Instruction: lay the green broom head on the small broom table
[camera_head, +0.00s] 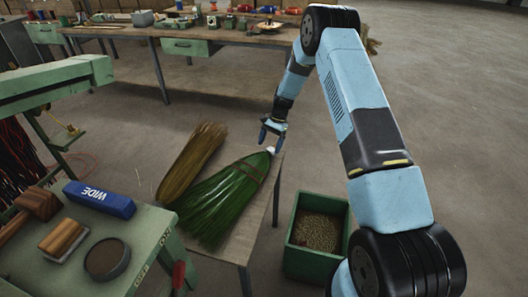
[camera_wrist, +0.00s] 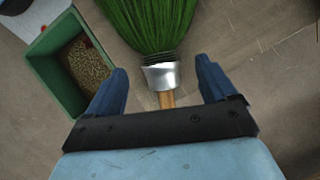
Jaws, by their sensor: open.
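The green broom head (camera_head: 226,203) lies over the small broom table (camera_head: 263,203) and appears to rest on it, bristles toward the lower left. Its narrow end points at my gripper (camera_head: 271,137). In the wrist view the green bristles (camera_wrist: 150,22) run up to the top edge, with a silver collar (camera_wrist: 161,76) and a short wooden stub (camera_wrist: 167,99) below. The stub and collar sit between the two blue fingers of my gripper (camera_wrist: 161,84), with a clear gap on each side. My gripper is open and holds nothing.
A tan broom head (camera_head: 193,160) lies beside the green one. A green bin (camera_head: 318,237) of grain-like bits stands right of the table. A green machine (camera_head: 95,245) with a blue "WIDE" block (camera_head: 99,199) is at left. A cluttered workbench (camera_head: 205,35) stands behind.

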